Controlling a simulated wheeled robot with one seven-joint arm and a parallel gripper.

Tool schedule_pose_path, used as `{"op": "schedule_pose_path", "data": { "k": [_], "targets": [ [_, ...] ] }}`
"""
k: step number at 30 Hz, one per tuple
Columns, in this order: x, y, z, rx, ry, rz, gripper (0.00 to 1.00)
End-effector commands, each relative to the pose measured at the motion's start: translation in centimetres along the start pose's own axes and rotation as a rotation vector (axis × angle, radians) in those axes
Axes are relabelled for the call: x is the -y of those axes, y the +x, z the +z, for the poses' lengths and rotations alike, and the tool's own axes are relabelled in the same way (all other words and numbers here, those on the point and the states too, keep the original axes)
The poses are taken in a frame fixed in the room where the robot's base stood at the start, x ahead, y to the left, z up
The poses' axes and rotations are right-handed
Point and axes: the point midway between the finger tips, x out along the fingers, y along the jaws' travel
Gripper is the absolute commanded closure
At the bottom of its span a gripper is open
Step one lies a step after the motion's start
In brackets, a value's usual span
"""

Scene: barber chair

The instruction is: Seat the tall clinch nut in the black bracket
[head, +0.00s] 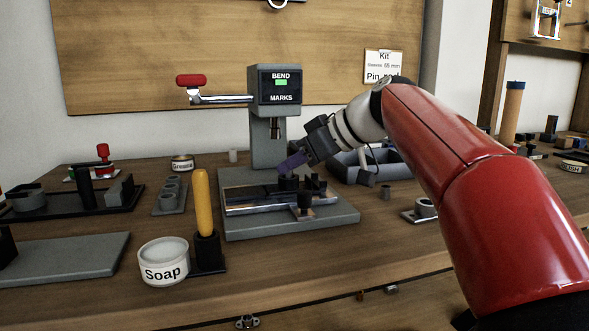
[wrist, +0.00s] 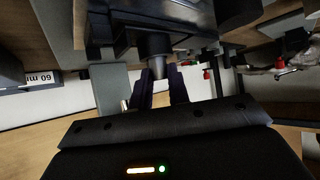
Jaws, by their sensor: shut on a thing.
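My gripper (head: 288,166) reaches in from the right at the press, its purple fingers slanting down to the left. In the wrist view, which looks upside down, the fingers (wrist: 160,88) close around the narrow end of a grey tapered piece, which I take for the tall clinch nut (wrist: 156,48). Its other end meets a black block (wrist: 150,20), probably the black bracket. In the head view black parts (head: 288,184) lie just under the fingertips. The fingers hide the nut there, and I cannot tell how deep it sits.
The press (head: 266,155) stands behind my fingers, its ram (head: 275,128) above them and its red-knobbed lever (head: 192,81) to the left. A yellow-handled tool (head: 202,203) and a soap tub (head: 164,262) stand front left. A grey bin (head: 352,170) is behind my wrist.

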Motion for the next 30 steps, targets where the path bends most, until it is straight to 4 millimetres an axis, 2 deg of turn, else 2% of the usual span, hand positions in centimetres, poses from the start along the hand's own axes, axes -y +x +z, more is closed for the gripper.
{"op": "schedule_pose_path", "data": {
  "k": [11,12,16,26,30],
  "targets": [
    [0.0,0.3,0.4,-0.001,-0.001,0.001,1.00],
    [0.0,0.2,0.3,0.000,-0.001,0.001,0.79],
    [0.0,0.2,0.3,0.000,-0.001,0.001,0.61],
    [0.0,0.0,0.0,0.000,-0.001,0.001,0.61],
    [-0.1,-1.5,0.0,-0.001,-0.001,0.004,0.61]
  ]
}}
